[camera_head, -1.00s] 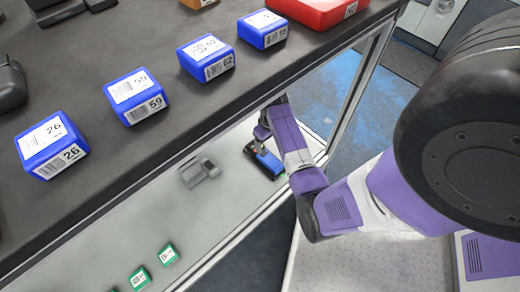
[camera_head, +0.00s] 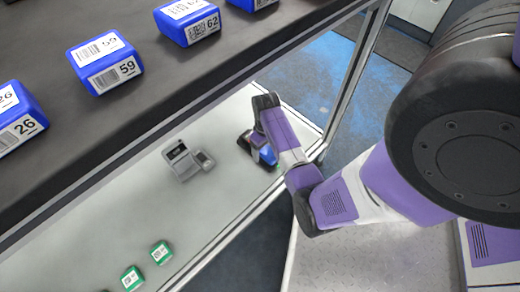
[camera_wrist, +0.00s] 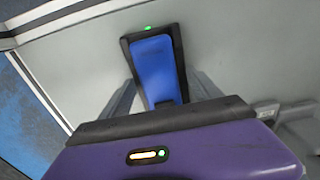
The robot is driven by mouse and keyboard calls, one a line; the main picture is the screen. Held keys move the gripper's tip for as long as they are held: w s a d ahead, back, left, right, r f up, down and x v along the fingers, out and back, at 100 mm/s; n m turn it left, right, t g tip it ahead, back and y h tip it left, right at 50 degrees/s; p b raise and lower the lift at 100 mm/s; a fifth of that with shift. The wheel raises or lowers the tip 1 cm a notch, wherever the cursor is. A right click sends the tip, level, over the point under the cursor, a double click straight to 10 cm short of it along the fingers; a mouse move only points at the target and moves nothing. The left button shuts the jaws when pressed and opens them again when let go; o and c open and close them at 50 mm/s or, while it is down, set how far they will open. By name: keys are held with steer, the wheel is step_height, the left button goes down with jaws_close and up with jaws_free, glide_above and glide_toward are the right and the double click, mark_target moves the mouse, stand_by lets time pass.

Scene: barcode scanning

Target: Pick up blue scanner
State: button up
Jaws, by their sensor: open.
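The blue scanner (camera_head: 265,155), with a black rim, sits on the pale lower shelf, partly hidden by my purple arm in the head view. In the wrist view the blue scanner (camera_wrist: 155,70) is upright in the picture, with a small green light at its far end. My gripper (camera_wrist: 163,78) is open. One finger is on the scanner's left and the other on its right, with the scanner showing between them. I cannot tell the height gap or any contact. In the head view the fingers cannot be made out.
A grey payment-terminal-like device (camera_head: 188,160) stands on the pale shelf (camera_head: 110,210) left of the scanner. Two green boxes (camera_head: 160,252) lie nearer. The dark counter (camera_head: 130,110) above holds several blue numbered boxes (camera_head: 105,62). A metal frame post (camera_head: 355,80) stands to the right.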

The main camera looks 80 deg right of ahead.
jaws_close()
stand_by(0.3)
steer(key=shift+r, duration=0.15)
